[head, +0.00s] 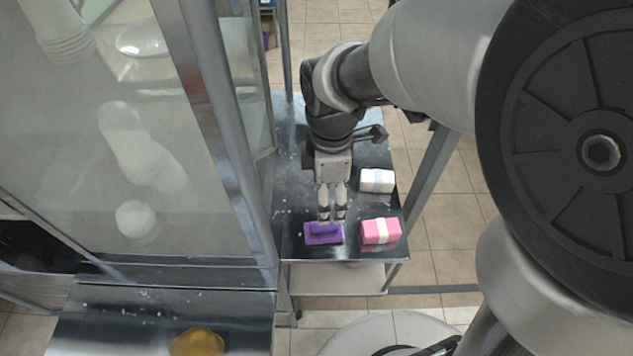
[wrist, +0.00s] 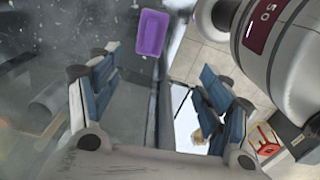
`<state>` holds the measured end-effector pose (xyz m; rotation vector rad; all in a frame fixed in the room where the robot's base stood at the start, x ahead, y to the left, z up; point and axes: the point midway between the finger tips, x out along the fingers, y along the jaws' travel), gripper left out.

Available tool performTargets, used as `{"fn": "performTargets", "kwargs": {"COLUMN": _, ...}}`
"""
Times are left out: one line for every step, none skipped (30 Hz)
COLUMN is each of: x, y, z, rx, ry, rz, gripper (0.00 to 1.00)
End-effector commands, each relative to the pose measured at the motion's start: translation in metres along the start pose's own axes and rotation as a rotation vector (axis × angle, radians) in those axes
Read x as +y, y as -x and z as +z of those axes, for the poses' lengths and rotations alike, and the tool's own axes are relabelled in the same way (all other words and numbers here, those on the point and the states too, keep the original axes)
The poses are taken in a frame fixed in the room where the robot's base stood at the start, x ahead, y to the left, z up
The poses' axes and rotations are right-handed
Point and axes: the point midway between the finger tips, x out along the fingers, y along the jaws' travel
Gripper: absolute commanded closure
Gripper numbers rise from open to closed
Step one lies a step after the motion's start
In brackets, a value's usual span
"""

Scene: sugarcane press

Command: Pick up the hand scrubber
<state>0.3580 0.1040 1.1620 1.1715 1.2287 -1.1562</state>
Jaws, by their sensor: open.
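The hand scrubber (head: 322,238) is a purple block with a raised handle, lying near the front edge of the metal shelf. In the wrist view it shows as a purple rectangle (wrist: 151,33) at the top centre. My gripper (head: 331,221) points down over the far side of the scrubber in the head view. In the wrist view the blue-padded fingers (wrist: 160,76) are spread wide with nothing between them, and the scrubber lies beyond the tips. The fingertips partly cover the scrubber in the head view, and the exact gap is hard to tell.
A pink banded bundle (head: 381,233) lies close to the right of the scrubber. A white banded bundle (head: 377,181) lies behind it. The shelf (head: 292,215) is bounded on the left by a glass-sided machine (head: 205,130). A yellow object (head: 197,342) sits on a lower-left surface.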

Motion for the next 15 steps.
{"fn": "performTargets", "kwargs": {"x": -0.001, "y": -0.008, "z": 0.0, "rx": -0.002, "ry": 0.007, "rz": -0.007, "gripper": 0.28}}
{"fn": "performTargets", "kwargs": {"x": -0.001, "y": -0.013, "z": 0.0, "rx": -0.002, "ry": 0.008, "rz": -0.007, "gripper": 0.28}}
{"fn": "performTargets", "kwargs": {"x": -0.001, "y": -0.022, "z": 0.0, "rx": -0.002, "ry": 0.008, "rz": -0.007, "gripper": 0.28}}
{"fn": "performTargets", "kwargs": {"x": -0.001, "y": -0.029, "z": 0.0, "rx": -0.002, "ry": 0.007, "rz": -0.008, "gripper": 0.28}}
{"fn": "performTargets", "kwargs": {"x": -0.001, "y": -0.035, "z": 0.0, "rx": -0.002, "ry": 0.006, "rz": -0.007, "gripper": 0.28}}
{"fn": "performTargets", "kwargs": {"x": -0.001, "y": -0.045, "z": 0.0, "rx": -0.002, "ry": 0.006, "rz": -0.008, "gripper": 0.28}}
{"fn": "performTargets", "kwargs": {"x": -0.001, "y": -0.052, "z": 0.0, "rx": -0.002, "ry": 0.006, "rz": -0.008, "gripper": 0.28}}
{"fn": "performTargets", "kwargs": {"x": -0.001, "y": -0.058, "z": 0.0, "rx": -0.002, "ry": 0.005, "rz": -0.008, "gripper": 0.28}}
{"fn": "performTargets", "kwargs": {"x": -0.001, "y": -0.067, "z": 0.0, "rx": -0.002, "ry": 0.005, "rz": -0.007, "gripper": 0.28}}
{"fn": "performTargets", "kwargs": {"x": -0.001, "y": -0.073, "z": 0.0, "rx": -0.002, "ry": 0.005, "rz": -0.007, "gripper": 0.28}}
{"fn": "performTargets", "kwargs": {"x": -0.001, "y": -0.08, "z": 0.0, "rx": -0.002, "ry": 0.005, "rz": -0.007, "gripper": 0.28}}
{"fn": "performTargets", "kwargs": {"x": -0.001, "y": -0.088, "z": 0.0, "rx": -0.002, "ry": 0.004, "rz": -0.007, "gripper": 0.28}}
{"fn": "performTargets", "kwargs": {"x": -0.001, "y": -0.094, "z": 0.0, "rx": -0.002, "ry": 0.004, "rz": -0.007, "gripper": 0.28}}
{"fn": "performTargets", "kwargs": {"x": -0.001, "y": -0.099, "z": 0.0, "rx": -0.002, "ry": 0.004, "rz": -0.007, "gripper": 0.28}}
{"fn": "performTargets", "kwargs": {"x": 0.0, "y": -0.104, "z": 0.0, "rx": -0.001, "ry": 0.004, "rz": -0.005, "gripper": 0.28}}
